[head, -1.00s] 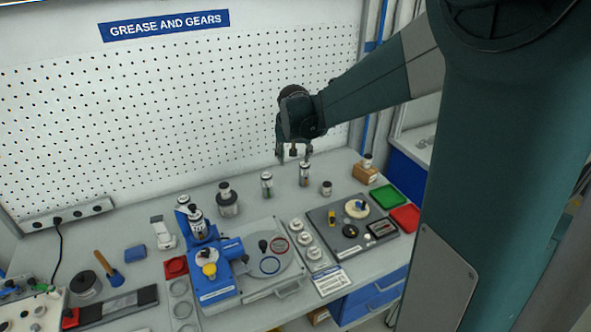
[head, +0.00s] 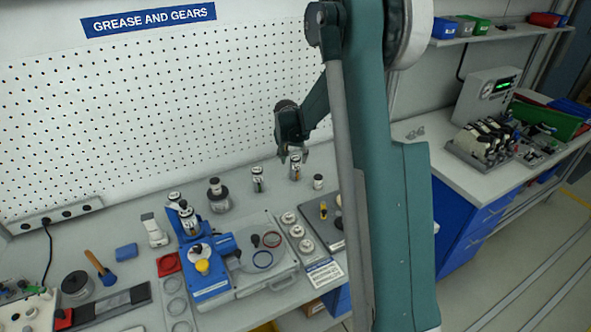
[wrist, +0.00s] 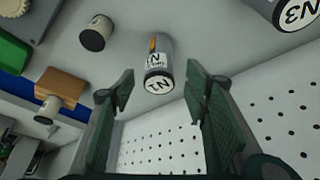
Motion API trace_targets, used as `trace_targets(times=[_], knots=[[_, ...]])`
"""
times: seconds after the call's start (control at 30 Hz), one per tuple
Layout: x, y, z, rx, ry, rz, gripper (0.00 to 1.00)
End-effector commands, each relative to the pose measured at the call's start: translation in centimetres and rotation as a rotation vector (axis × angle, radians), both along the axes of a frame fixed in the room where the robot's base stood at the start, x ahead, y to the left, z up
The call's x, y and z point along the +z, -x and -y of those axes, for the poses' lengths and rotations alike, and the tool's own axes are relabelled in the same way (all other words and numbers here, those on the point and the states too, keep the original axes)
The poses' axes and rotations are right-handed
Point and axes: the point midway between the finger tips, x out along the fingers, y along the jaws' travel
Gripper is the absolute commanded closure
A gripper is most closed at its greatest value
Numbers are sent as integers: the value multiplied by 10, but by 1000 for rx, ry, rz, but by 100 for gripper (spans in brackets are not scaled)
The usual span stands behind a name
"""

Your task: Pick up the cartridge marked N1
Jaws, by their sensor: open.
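The cartridge marked N1 (wrist: 158,66) is a small cylinder with a white label, an orange mark and a dark-rimmed white end reading N1. In the wrist view it shows in the gap between my gripper's fingertips (wrist: 162,86), with clear space on both sides. My gripper is open and empty. In the head view my gripper (head: 293,152) is right at the top of a standing cartridge (head: 295,170), which appears to be N1. A cartridge marked N3 (wrist: 296,12) is cut off at the wrist view's upper right.
In the head view, a blue fixture (head: 205,275) and a tray of round parts (head: 305,245) stand nearer. The pegboard (head: 150,110) rises behind.

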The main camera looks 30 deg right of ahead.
Motion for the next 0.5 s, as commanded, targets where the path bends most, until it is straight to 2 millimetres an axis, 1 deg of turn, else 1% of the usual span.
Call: trace_targets(times=[0.03, 0.2, 0.5], knots=[[-5, -3, 3, -6, 0, -1, 54], [-14, -7, 7, -16, -1, -4, 54], [-16, -7, 8, -18, -1, -4, 54]])
